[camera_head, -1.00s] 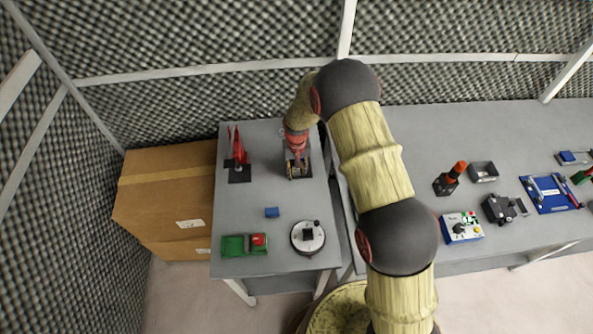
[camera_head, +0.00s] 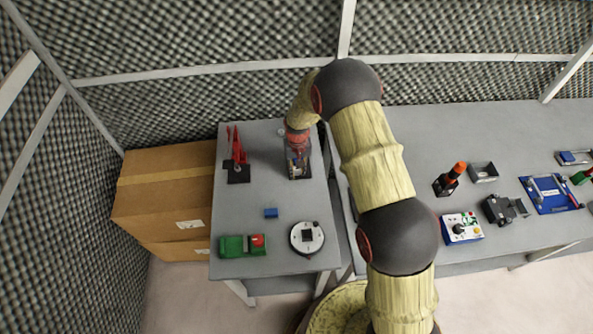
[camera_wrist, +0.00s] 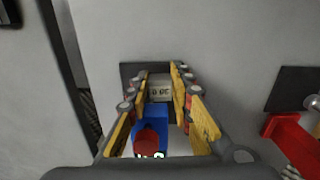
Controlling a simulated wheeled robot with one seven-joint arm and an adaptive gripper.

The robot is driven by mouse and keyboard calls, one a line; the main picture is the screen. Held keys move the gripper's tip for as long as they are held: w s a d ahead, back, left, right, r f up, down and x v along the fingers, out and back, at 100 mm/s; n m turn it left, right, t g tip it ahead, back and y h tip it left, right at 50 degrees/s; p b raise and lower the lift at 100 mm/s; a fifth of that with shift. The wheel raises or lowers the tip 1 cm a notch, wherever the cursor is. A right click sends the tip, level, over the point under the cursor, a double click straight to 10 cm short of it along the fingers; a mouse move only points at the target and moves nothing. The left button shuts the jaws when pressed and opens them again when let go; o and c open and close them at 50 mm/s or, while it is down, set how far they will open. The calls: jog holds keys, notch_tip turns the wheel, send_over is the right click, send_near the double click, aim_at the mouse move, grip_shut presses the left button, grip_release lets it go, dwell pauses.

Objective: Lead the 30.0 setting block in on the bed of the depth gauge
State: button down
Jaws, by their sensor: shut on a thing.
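The setting block (camera_wrist: 159,88) is pale grey with dark figures that read upside down in the wrist view. It sits between the tips of my gripper (camera_wrist: 159,82), which is shut on it. The depth gauge (camera_wrist: 150,120) shows as a blue body with a red round part, between the yellow finger pads and close to the block. Its dark base (camera_wrist: 131,70) shows past the fingertips. In the head view my gripper (camera_head: 298,164) is over the gauge on the left table and hides most of it. Whether the block touches the bed cannot be told.
A red-and-black stand (camera_head: 238,168) is left of the gauge. A small blue block (camera_head: 271,213), a green-and-red device (camera_head: 243,245) and a round dial device (camera_head: 307,238) lie nearer the table's front. The table between them is clear.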

aim_at(299, 170)
jog(key=shift+w+d+r, duration=0.2)
jog(key=shift+w+d, duration=0.3)
jog(key=shift+w, duration=0.05)
jog(key=c, duration=1.8)
grip_release()
jog(key=shift+w+d+r, duration=0.1)
jog(key=shift+w, duration=0.05)
jog(key=shift+o, duration=1.2)
jog(key=shift+w+r, duration=0.15)
jog(key=shift+r, duration=0.25)
jog(key=shift+o, duration=0.3)
notch_tip(299, 170, up, 10)
jog(key=s, duration=0.1)
jog(key=shift+f, duration=0.25)
jog(key=shift+s+a+r, duration=0.2)
jog(key=shift+s+r, duration=0.05)
jog(key=shift+r, duration=0.35)
